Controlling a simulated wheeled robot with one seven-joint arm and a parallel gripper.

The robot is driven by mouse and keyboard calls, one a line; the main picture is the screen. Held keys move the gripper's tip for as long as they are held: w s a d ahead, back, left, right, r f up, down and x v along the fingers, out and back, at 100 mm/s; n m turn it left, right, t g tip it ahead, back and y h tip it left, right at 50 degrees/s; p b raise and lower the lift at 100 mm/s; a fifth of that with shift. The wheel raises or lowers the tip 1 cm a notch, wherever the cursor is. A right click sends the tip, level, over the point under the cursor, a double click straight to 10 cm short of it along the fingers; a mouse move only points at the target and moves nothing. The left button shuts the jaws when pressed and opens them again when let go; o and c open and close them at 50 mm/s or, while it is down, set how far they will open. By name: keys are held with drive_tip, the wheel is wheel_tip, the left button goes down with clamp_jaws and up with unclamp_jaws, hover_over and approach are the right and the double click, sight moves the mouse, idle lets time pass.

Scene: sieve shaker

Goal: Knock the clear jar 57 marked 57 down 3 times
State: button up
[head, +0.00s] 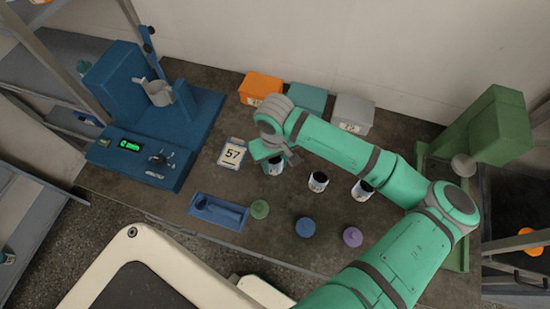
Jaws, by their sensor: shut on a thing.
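A clear jar with dark contents (276,169) is at my gripper (277,158), just right of the card marked 57 (231,154). My gripper reaches in from the right, over the bench, and is shut on this jar, partly covering its top. The marking on the jar is too small to read, and I cannot tell whether its base touches the bench. Two similar open jars stand to its right, a middle one (317,182) and a right one (362,191).
The blue machine (130,165) with a green display stands at left. Orange (260,87), teal (305,98) and grey (352,112) boxes line the back. In front are a blue tray (217,211) and green (259,209), blue (305,227) and purple (352,237) lids. A green machine (500,130) stands right.

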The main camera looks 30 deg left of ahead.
drive_tip(key=shift+f, duration=0.8)
drive_tip(key=shift+c, duration=1.1)
drive_tip(key=shift+r, duration=2.1)
drive_tip(key=shift+s+f, duration=0.1)
drive_tip(key=shift+f, duration=2.1)
drive_tip(key=shift+r, duration=2.1)
